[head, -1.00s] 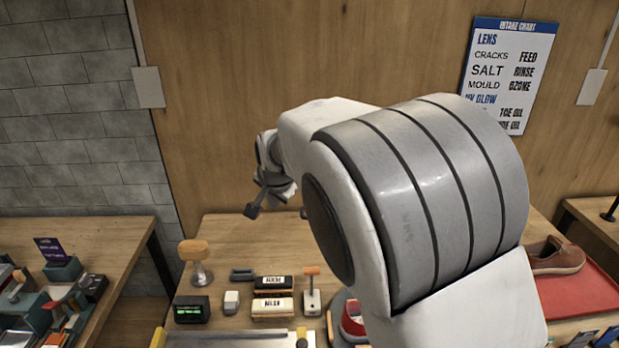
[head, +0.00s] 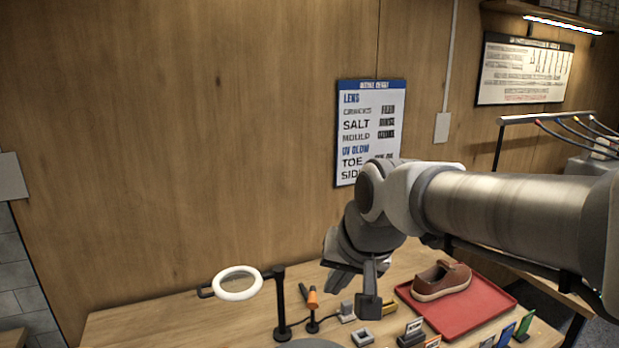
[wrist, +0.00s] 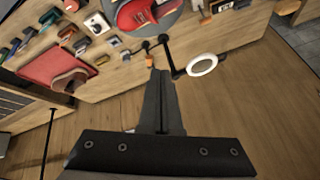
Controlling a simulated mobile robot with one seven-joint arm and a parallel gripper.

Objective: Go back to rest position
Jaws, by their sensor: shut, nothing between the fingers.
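My gripper (wrist: 160,76) is shut, with its dark fingers together and nothing between them in the wrist view. In the head view my gripper (head: 343,278) hangs at the end of my arm, above the workbench (head: 140,318) and left of the red tray (head: 487,303). It is apart from the things on the bench, and its fingertips are hard to make out there. My arm reaches in from the right edge of the head view and partly covers the wall chart (head: 370,110).
A brown-red shoe (head: 441,280) sits on the tray. A white ring lamp (head: 238,284) on a black stand and an orange-topped tool (head: 312,298) stand near my gripper. Another red shoe (wrist: 135,14) shows on a grey disc. The wall behind is close; the bench's left part looks clear.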

